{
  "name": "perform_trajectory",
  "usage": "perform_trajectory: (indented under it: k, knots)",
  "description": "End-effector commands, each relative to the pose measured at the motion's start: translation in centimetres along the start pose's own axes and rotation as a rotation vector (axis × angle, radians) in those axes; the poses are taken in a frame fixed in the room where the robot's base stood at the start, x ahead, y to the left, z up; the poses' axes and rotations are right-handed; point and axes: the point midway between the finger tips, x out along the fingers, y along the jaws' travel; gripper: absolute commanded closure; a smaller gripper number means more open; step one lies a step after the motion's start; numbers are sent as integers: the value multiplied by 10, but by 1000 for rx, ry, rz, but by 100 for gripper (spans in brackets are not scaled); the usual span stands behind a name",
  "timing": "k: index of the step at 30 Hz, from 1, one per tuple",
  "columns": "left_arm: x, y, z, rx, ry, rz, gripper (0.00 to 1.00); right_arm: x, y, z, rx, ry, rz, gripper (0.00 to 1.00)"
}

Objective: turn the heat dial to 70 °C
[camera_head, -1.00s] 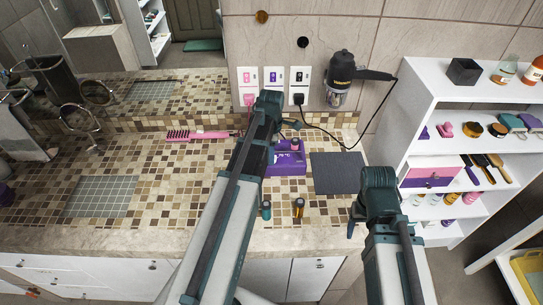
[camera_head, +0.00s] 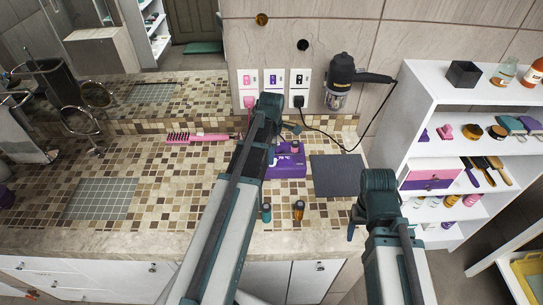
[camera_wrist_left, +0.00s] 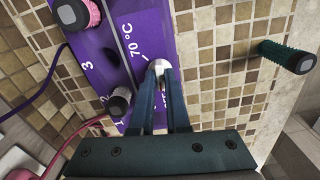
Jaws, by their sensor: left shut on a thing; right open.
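A purple heater unit (camera_head: 287,166) stands on the tiled counter, partly hidden by my left arm in the head view. In the left wrist view its purple face (camera_wrist_left: 100,35) carries the label "70 °C" and several numerals. My left gripper (camera_wrist_left: 163,76) is shut on a pale, shiny dial (camera_wrist_left: 160,66) beside that label. The fingers cover much of the dial, so I cannot read its pointer. A pink-and-black knob (camera_wrist_left: 75,14) and a dark knob with a pale rim (camera_wrist_left: 118,102) sit on the same face. My right gripper (camera_head: 354,222) is open and empty near the counter's front edge.
A dark slate mat (camera_head: 338,175) lies right of the unit. A pink brush (camera_head: 197,137) lies left. A white shelf (camera_head: 425,95) stands right.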

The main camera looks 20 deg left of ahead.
Motion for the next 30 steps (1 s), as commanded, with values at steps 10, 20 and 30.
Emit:
perform_trajectory:
  k: [10,20,30]
  knots:
    - [0,0,0,309,0,0,100,0,0,0,0,0,0,34]
    - [0,0,0,622,0,0,100,0,0,0,0,0,0,34]
    - [0,0,0,946,0,0,100,0,0,0,0,0,0,34]
